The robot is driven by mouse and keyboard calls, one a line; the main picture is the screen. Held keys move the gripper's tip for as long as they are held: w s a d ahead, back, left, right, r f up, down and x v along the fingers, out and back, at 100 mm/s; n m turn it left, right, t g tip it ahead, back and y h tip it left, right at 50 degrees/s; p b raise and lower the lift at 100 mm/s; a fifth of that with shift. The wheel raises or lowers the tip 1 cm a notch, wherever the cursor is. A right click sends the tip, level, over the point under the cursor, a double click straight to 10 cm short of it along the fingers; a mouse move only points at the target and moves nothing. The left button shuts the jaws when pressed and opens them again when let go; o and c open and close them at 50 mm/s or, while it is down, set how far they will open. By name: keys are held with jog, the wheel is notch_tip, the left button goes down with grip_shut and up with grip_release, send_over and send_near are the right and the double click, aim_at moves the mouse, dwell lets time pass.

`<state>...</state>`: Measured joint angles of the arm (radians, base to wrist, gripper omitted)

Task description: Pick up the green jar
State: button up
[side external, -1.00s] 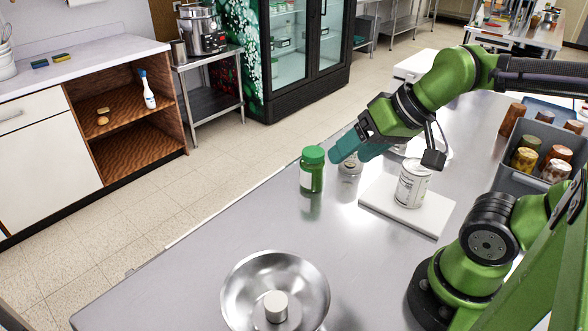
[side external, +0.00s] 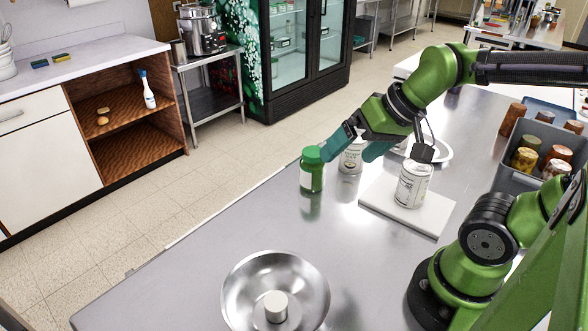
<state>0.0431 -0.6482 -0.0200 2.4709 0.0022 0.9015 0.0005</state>
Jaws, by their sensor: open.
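The green jar (side external: 312,170) stands upright on the steel counter, with a green lid and a white label. My gripper (side external: 346,150) is open, its teal fingers spread apart. One finger is close to the jar's lid on its right side; I cannot tell whether it touches. The other finger is farther right. A white labelled jar (side external: 351,158) stands between and behind the fingers, partly hidden by them. Nothing is seen held.
A white can (side external: 413,185) stands on a white board (side external: 436,216) to the right. A grey bin (side external: 515,177) of jars is at the right. The counter (side external: 200,285) left of the bowl is clear.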

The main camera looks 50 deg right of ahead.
jog(key=w+d+f+m+g, duration=0.2)
jog(key=w+d+m, duration=0.7)
jog(key=d+m, duration=0.25)
jog(key=m, duration=1.4)
send_near(315, 150)
jog(key=shift+g, duration=0.4)
jog(key=x, duration=0.8)
jog(key=shift+w, duration=0.3)
jog(key=x, duration=0.5)
jog(key=shift+s+a, duration=0.15)
jog(key=shift+a, duration=0.1)
jog(key=c, duration=1.2)
jog(key=shift+c, duration=0.7)
